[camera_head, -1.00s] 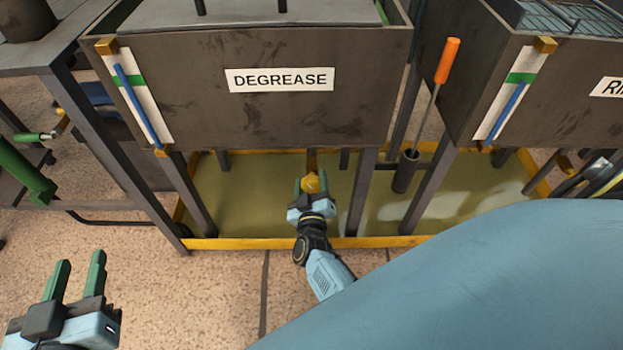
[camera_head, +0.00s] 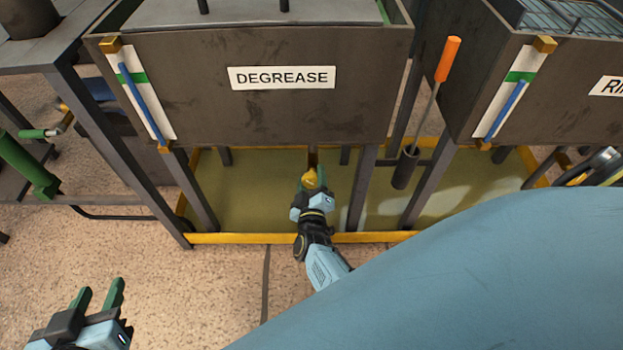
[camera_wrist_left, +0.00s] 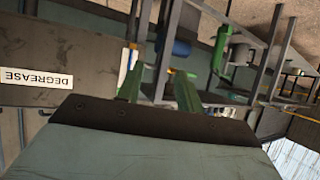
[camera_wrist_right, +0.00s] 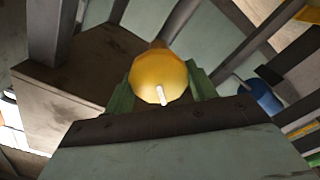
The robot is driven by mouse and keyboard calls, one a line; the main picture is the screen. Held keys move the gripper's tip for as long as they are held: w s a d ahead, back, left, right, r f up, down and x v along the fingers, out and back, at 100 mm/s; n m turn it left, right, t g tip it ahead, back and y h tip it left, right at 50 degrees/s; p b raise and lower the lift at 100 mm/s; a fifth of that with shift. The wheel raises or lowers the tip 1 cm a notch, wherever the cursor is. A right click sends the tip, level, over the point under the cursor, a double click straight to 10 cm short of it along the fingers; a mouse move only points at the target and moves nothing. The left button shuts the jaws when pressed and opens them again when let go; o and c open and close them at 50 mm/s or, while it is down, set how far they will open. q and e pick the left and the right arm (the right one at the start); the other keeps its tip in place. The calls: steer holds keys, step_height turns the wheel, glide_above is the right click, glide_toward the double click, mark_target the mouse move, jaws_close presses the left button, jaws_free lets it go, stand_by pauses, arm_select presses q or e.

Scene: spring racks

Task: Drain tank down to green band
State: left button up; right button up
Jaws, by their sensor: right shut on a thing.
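The brown DEGREASE tank (camera_head: 190,105) stands on legs in the head view. The gauge strip (camera_head: 163,127) at its left front edge has a green band (camera_head: 138,78) and a blue level column (camera_head: 146,105). The top of the blue column is a little above the green band. A yellow valve knob (camera_head: 310,178) is low under the tank; it also shows in the right wrist view (camera_wrist_right: 157,75) with a white mark pointing down. My right gripper (camera_head: 312,185) is shut on this knob. My left gripper (camera_head: 100,297) is open and empty at lower left, away from the tank.
A yellow-edged tray (camera_head: 270,238) lies below the tanks. An orange-handled tool (camera_head: 448,60) stands in a dark holder (camera_head: 405,168) between them. A second tank (camera_head: 480,60) with its own gauge is at right. A green-handled item (camera_head: 25,168) is at left.

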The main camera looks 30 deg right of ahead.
mark_target(311, 183)
steer(key=o, duration=1)
steer(key=shift+s, duration=0.15)
steer(key=p+v, duration=0.2)
steer(key=v, duration=0.4)
steer(key=shift+s+a, duration=0.1)
steer(key=shift+a, duration=0.1)
arm_select(q)
steer(key=s+a+f+g+y, duration=0.2)
steer(key=s+a+f+g, duration=0.1)
steer(key=s+f+g, duration=0.3)
steer(key=shift+s+a, duration=0.3)
steer(key=shift+s, duration=0.6)
arm_select(e)
steer(key=shift+s+a, duration=0.25)
steer(key=shift+s, duration=0.15)
